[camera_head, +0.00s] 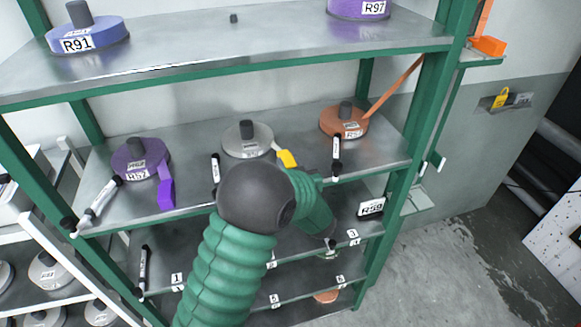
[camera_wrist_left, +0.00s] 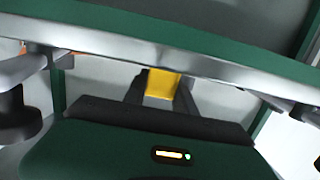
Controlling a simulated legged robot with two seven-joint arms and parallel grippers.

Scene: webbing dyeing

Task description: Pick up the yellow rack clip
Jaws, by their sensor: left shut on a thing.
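The yellow rack clip (camera_head: 287,158) is at the free end of the pale strap from the grey webbing roll (camera_head: 245,140), at the front of the middle shelf. In the left wrist view the yellow clip (camera_wrist_left: 160,84) sits between the two dark fingers of my left gripper (camera_wrist_left: 161,92). In the head view my dark round joint and green sleeved arm hide most of the gripper. My right gripper is not in view.
On the same shelf (camera_head: 200,185) stand a purple roll (camera_head: 140,158) with a hanging strap and an orange roll (camera_head: 344,122). Black-and-white marker-like holders (camera_head: 336,155) line its front edge. Green posts (camera_head: 398,200) frame the rack. A white rack (camera_head: 60,250) stands at left.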

